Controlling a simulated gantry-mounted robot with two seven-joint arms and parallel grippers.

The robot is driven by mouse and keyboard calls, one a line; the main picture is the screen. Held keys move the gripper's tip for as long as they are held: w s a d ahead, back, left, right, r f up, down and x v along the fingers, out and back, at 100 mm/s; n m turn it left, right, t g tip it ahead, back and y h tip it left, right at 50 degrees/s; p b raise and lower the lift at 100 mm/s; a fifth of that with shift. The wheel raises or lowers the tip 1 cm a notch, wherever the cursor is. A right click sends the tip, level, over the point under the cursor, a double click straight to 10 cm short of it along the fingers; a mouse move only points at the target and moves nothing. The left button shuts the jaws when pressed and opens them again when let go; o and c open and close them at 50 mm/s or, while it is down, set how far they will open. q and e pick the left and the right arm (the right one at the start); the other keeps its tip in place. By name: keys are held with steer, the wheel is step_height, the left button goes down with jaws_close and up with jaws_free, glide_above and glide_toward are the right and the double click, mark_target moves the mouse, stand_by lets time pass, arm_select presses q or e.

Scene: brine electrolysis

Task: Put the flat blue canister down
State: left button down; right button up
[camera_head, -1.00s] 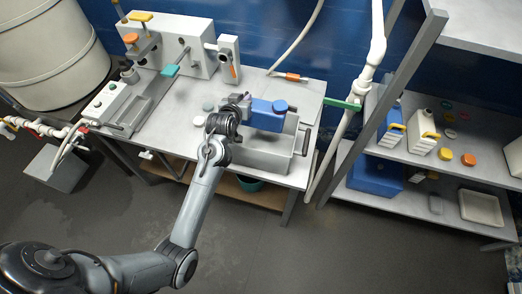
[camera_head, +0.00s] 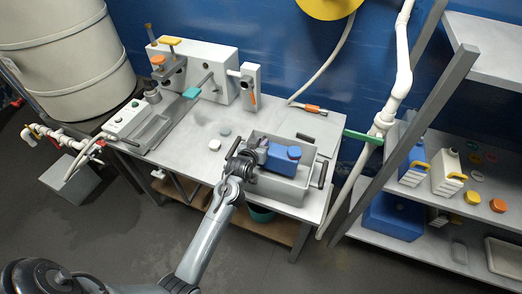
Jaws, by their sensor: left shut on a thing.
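The flat blue canister (camera_head: 283,158) lies on its side at the grey tray (camera_head: 309,191) on the table, its round blue cap to the right. It is within the outline of the tray's walls; I cannot tell whether it touches the tray's floor. My left gripper (camera_head: 257,155) is shut on the canister's left end. The gripper's wrist hides part of the tray's left side and the canister's end. My right gripper is not in view.
A white machine (camera_head: 205,70) with a teal lever stands at the back left of the table (camera_head: 215,120). A shelf rack (camera_head: 400,240) with canisters and coloured caps stands at the right. A pale hose hangs behind.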

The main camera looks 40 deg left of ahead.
arm_select(q)
steer(key=shift+f+b, duration=0.3)
steer(key=shift+f, duration=1.15)
steer(key=c, duration=1.4)
jaws_free()
steer(key=shift+f, duration=0.2)
steer(key=o, duration=0.4)
steer(key=shift+c, duration=0.2)
steer(key=p+v, duration=0.2)
steer(key=v, duration=0.9)
steer(key=s+d+f+m+g+h, duration=0.1)
steer(key=s+d+m+g, duration=0.1)
steer(key=s+d, duration=0.3)
steer(key=s+d+f+m+g+h, duration=0.1)
steer(key=s+d+g, duration=0.3)
steer(key=s, duration=0.7)
steer(key=s+d+f+m+g+h, duration=0.2)
steer(key=s+d+m+g, duration=0.1)
steer(key=s+d, duration=0.4)
steer(key=shift+s+m+h, duration=0.3)
steer(key=shift+s+m, duration=0.3)
steer(key=shift+s, duration=0.4)
